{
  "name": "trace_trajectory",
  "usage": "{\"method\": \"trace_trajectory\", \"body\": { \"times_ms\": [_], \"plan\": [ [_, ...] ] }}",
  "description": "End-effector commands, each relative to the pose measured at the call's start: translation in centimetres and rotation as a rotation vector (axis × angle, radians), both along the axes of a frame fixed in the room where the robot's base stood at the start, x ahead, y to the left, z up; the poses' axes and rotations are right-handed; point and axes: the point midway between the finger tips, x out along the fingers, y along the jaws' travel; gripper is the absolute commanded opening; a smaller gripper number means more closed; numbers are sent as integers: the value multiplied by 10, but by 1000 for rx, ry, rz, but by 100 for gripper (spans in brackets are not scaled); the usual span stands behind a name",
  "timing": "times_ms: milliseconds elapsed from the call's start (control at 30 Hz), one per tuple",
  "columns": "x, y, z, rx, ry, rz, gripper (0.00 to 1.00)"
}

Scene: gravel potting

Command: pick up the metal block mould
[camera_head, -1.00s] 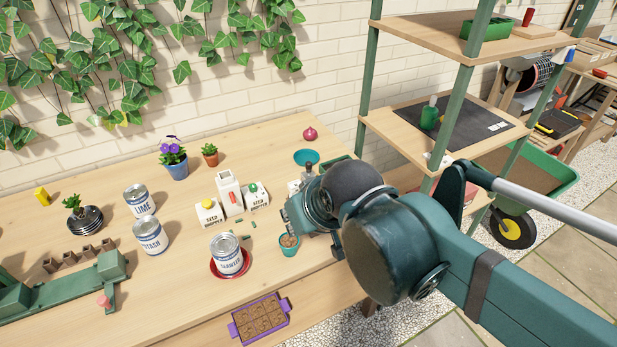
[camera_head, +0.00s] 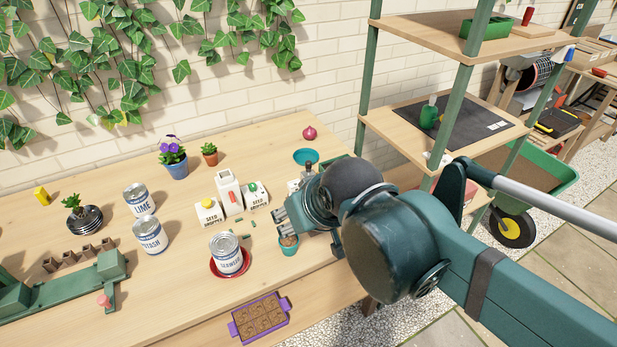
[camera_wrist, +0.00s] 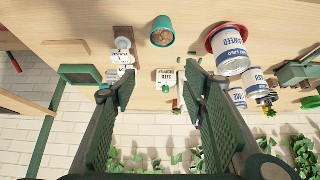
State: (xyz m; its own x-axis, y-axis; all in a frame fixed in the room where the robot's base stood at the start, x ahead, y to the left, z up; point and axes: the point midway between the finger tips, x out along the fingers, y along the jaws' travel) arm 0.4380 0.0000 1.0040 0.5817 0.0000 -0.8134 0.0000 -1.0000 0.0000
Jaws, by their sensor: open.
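My gripper (camera_head: 283,222) is open and empty, its fingers above the bench near the small teal pot. In the wrist view the two dark ridged fingers (camera_wrist: 160,82) stand wide apart. A small grey metal piece with a knob-like top (camera_wrist: 123,42), probably the metal block mould, stands left of the fingers in the wrist view, close to a white packet. In the head view a grey upright part (camera_head: 308,170) shows just behind my wrist, and my arm hides most of that spot. I cannot tell its full shape.
The teal pot (camera_head: 289,246) of brown fill stands beside my fingers; it also shows in the wrist view (camera_wrist: 161,32). A seaweed tin (camera_head: 228,258) sits on a red saucer (camera_head: 216,272).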

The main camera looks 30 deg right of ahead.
Motion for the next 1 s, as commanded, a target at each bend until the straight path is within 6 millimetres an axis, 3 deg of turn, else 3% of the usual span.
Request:
{"method": "trace_trajectory", "body": {
  "times_ms": [500, 1000],
  "plan": [
    [0, 0, 49, -1, 1, 2, 44],
    [26, -11, 66, -122, 60, 121, 44]
  ]
}}
